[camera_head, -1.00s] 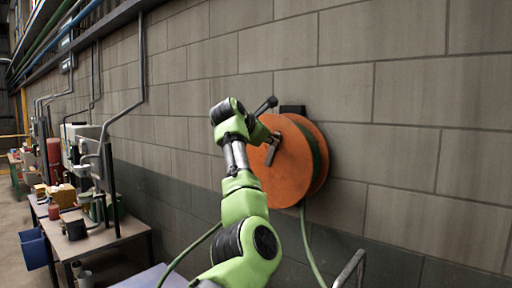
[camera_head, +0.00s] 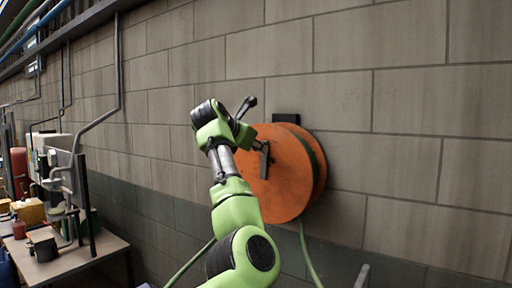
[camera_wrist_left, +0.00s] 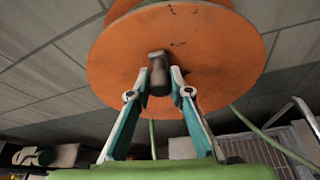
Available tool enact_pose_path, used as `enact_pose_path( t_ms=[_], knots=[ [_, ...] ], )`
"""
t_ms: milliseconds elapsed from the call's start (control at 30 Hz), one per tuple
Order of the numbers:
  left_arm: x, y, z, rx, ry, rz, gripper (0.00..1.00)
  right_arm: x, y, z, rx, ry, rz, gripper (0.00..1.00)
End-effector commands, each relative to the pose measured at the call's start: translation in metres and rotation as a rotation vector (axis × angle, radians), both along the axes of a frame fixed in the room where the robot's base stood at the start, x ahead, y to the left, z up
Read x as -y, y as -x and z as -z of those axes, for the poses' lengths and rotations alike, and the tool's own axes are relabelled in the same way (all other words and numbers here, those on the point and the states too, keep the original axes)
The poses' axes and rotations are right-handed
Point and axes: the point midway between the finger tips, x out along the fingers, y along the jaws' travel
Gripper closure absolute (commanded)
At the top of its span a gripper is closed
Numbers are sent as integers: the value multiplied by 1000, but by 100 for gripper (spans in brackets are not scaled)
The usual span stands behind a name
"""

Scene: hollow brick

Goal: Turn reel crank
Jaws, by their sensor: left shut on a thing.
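The orange reel (camera_head: 280,190) is mounted on the block wall, with green hose wound behind its front disc. It also fills the upper part of the left wrist view (camera_wrist_left: 220,55). A grey metal crank arm (camera_head: 264,162) shows on its front face. In the left wrist view the dark crank handle (camera_wrist_left: 159,76) points toward my left gripper (camera_wrist_left: 157,92). The two fingers are shut on this handle, one at each side. In the head view my green left arm covers part of the reel's left edge, and the fingertips' grip is hidden. My right gripper is not seen.
A green hose (camera_head: 309,255) hangs from the reel. A workbench (camera_head: 85,255) with several containers and equipment stands at the left along the wall. A metal rail (camera_wrist_left: 303,112) shows at the right of the left wrist view. The wall right of the reel is clear.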

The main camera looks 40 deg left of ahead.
Motion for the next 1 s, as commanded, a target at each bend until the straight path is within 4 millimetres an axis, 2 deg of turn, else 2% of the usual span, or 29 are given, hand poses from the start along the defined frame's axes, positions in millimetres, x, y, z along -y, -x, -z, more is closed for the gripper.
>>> enact_pose_path(
  t_ms=[67,100,167,600,767,1000],
  knots=[
    [1,-1,6,-12,4,3,100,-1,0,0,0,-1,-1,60],
    [1,-1,6,-12,4,4,76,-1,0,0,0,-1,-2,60],
    [1,-1,6,-12,4,4,63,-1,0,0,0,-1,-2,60],
    [2,5,-1,-4,0,2,63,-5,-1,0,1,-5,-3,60],
    [6,28,-10,-1,0,1,63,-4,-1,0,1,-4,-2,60],
    [14,76,-29,-3,1,1,63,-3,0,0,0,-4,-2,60]
  ],
)
